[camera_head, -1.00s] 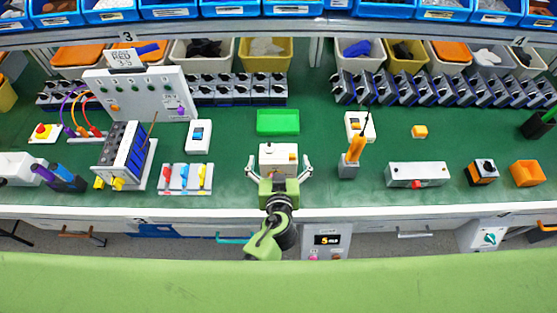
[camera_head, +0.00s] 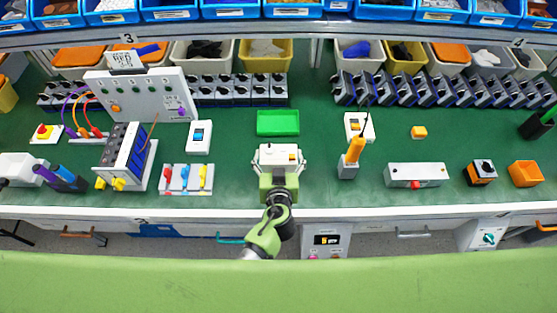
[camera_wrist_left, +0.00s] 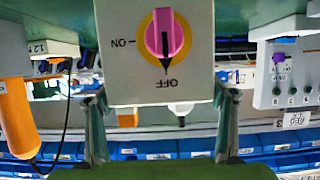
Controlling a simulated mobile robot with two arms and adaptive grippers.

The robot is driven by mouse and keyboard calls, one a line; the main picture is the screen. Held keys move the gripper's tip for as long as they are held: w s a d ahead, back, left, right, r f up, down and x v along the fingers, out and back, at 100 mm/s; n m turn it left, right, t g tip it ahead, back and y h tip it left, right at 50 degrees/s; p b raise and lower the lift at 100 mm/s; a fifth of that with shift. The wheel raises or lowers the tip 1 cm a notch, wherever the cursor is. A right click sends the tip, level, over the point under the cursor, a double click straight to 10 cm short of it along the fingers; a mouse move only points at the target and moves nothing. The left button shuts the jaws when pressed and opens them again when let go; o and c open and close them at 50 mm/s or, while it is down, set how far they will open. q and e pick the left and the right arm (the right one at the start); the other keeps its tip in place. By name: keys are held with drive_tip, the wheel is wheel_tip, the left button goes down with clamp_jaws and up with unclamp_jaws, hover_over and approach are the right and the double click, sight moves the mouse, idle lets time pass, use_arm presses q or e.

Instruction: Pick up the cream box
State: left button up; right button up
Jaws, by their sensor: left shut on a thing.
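The cream box (camera_head: 272,152) is at the front middle of the green bench, just in front of the green tray. In the left wrist view the cream box (camera_wrist_left: 125,75) shows a pink knob (camera_wrist_left: 166,38) on a yellow disc, with ON and OFF marks. Orange and white parts show at its lower edge there. My left gripper (camera_head: 279,160) is shut on the cream box, one finger on each side. Its fingers also show in the left wrist view (camera_wrist_left: 160,105). I cannot tell whether the box touches the bench. My right gripper is not in view.
The green tray (camera_head: 278,122) lies just behind the box. An orange-handled tool in a grey stand (camera_head: 348,167) is to the right. A panel with red, blue and yellow switches (camera_head: 185,180) is to the left. Bench surface (camera_head: 240,150) is clear close around the box.

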use_arm(q)
drive_tip(key=shift+r, duration=0.15)
drive_tip(key=shift+r, duration=0.25)
wheel_tip(320, 180, up, 2)
drive_tip(key=shift+r+p, duration=0.15)
drive_tip(key=shift+p, duration=0.65)
drive_tip(key=r+p+v, duration=0.1)
drive_tip(key=r+v, duration=0.1)
drive_tip(key=v, duration=0.6)
drive_tip(key=w+r+p+v, duration=0.1)
drive_tip(key=p+v, duration=0.1)
drive_tip(key=v, duration=0.6)
drive_tip(key=shift+r, duration=0.55)
